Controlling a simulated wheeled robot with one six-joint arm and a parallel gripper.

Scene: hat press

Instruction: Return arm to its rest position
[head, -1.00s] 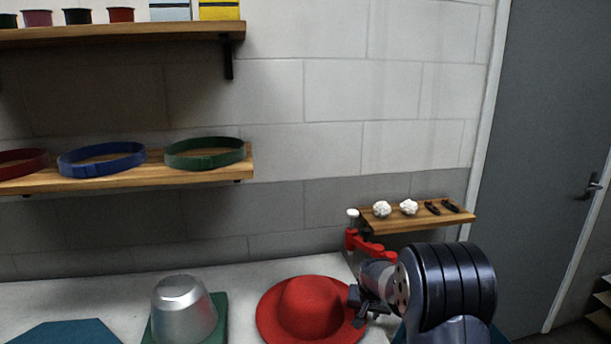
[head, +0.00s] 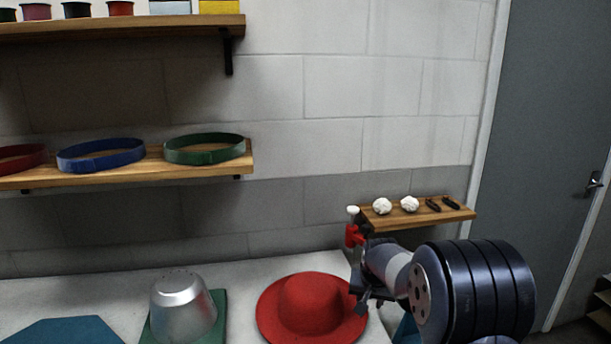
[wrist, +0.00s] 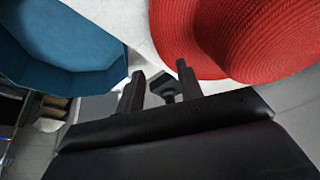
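My gripper (head: 362,292) is at the right edge of the red hat in the head view, with my arm reaching in from the lower right. In the wrist view its two dark fingers (wrist: 158,84) stand apart with nothing between them. The red hat (head: 312,306) lies brim down on the white table (head: 110,292). The hat (wrist: 265,35) also fills the upper right of the wrist view, close to the fingers. I cannot tell whether a finger touches the brim.
A metal dome (head: 180,308) stands on a green base left of the hat. A red part with a white knob (head: 353,210) rises behind my gripper. A small shelf (head: 415,217) is on the wall. A teal open container (wrist: 62,52) shows in the wrist view.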

